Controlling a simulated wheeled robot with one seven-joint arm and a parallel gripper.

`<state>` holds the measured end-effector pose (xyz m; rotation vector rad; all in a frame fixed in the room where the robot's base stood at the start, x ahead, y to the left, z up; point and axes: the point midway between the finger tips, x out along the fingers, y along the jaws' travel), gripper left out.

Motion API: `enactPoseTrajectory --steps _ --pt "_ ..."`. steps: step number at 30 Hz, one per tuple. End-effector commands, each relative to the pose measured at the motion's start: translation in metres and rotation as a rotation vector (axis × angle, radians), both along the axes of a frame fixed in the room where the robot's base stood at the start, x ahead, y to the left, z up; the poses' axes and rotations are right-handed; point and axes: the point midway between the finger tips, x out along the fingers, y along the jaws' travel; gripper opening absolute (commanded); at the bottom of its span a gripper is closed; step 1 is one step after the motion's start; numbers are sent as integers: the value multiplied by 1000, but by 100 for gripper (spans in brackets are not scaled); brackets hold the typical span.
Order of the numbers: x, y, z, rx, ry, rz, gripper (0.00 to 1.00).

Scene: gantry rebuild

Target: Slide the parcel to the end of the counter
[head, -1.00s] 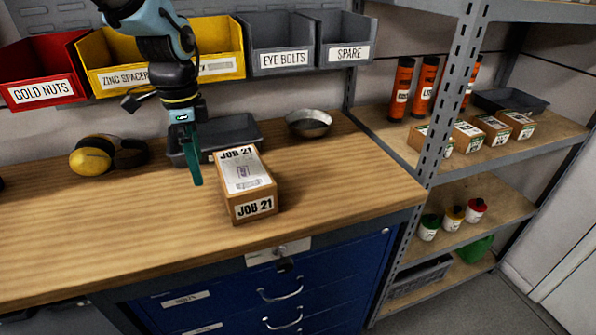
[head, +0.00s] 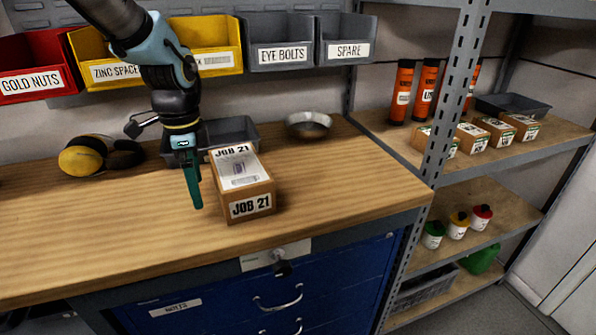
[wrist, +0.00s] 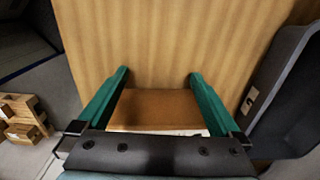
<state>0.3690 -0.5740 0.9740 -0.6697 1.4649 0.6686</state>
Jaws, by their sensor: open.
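The parcel (head: 241,187) is a brown carton marked JOB 21, with a white label on top. It lies flat on the wooden counter (head: 330,190), near the front edge. The counter's right end is bare, beside the grey shelving. My gripper (head: 197,205) points down just left of the parcel, its green fingertips low by the parcel's left side. In the wrist view my gripper (wrist: 158,73) is open, with part of the parcel (wrist: 155,108) seen between the fingers. I cannot tell whether a finger touches it.
Behind the parcel stand a grey tray (head: 228,134) and a metal bowl (head: 309,125). Yellow ear defenders (head: 85,158) lie at left. A shelf upright (head: 445,110) rises past the counter's right end. The counter right of the parcel is clear.

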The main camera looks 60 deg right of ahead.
Motion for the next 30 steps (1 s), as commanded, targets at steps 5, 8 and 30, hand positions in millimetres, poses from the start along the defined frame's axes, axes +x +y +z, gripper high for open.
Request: enactPoseTrajectory --steps 5,8,30 --pt "-7 -8 -2 1 1 -1 100" --pt "-11 -13 -2 1 1 -2 100" --pt "-44 -50 -2 0 1 -2 100"
